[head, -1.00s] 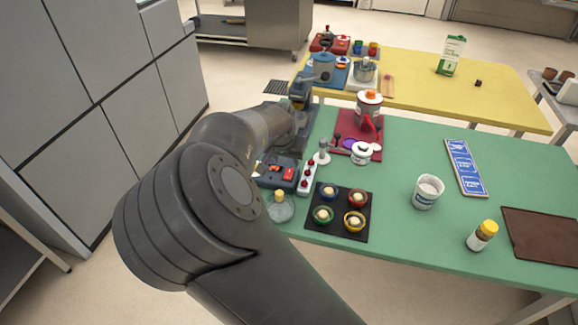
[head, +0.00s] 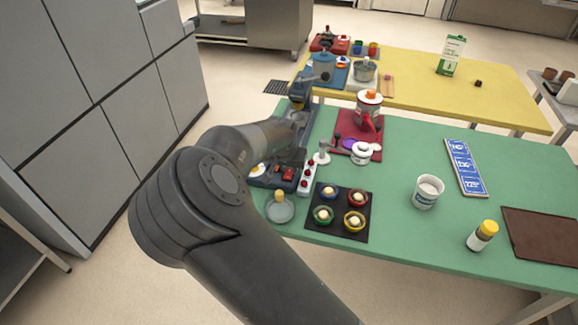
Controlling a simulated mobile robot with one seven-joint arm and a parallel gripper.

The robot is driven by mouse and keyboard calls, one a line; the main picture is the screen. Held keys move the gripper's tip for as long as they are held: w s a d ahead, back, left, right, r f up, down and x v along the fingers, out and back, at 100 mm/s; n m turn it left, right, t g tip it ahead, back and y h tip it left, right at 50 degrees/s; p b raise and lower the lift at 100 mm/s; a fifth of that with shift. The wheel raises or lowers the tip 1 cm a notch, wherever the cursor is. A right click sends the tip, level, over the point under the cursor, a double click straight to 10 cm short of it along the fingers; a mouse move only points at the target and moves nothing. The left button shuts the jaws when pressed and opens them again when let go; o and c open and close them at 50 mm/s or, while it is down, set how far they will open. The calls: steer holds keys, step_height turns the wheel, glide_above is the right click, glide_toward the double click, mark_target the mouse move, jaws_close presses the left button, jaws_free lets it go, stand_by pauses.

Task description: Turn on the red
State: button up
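Several red things are in view, and I cannot tell which one the task means. A white strip with red knobs (head: 308,177) lies at the green table's left edge. Beside it is a dark base with a red switch (head: 288,174), partly behind my arm. A red and clear appliance with an orange top (head: 369,104) stands on a red mat (head: 345,127). A red unit (head: 330,43) sits on the far yellow table. My arm reaches over the green table's left edge. My gripper's fingers cannot be made out, nor any contact.
A black tray (head: 318,229) with several coloured cups, a glass dish (head: 280,211), a white tub (head: 428,192) and a yellow-capped bottle (head: 482,236) are on the green table (head: 400,235). Grey cabinets (head: 60,110) stand left.

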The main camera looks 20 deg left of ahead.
jaws_close()
steer(key=shift+w+g, duration=0.15)
steer(key=shift+g, duration=0.55)
steer(key=shift+o, duration=2.2)
jaws_free()
steer(key=v, duration=1)
steer(key=shift+r, duration=0.4)
